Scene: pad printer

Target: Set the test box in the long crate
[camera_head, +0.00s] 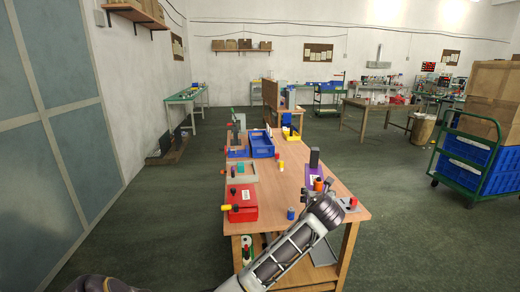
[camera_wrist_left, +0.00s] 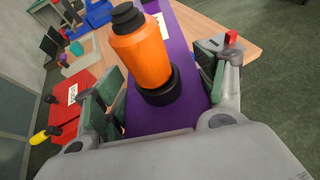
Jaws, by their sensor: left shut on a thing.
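A purple box-like piece (camera_wrist_left: 190,112) with a white label lies between the pads of my left gripper (camera_wrist_left: 162,88). It also shows in the head view (camera_head: 311,172). An orange cylinder with black bands (camera_wrist_left: 142,50) stands on it, with small gaps to the pads. I take the purple piece to be the test box; its lower part is hidden. In the head view my left arm reaches from the bottom to the table's near right part. A long blue crate (camera_head: 262,144) lies further back on the table, probably the long crate. My right gripper is not in view.
A blue cylinder (camera_head: 290,214) stands near the front. A yellow bin (camera_head: 292,135) is at the back.

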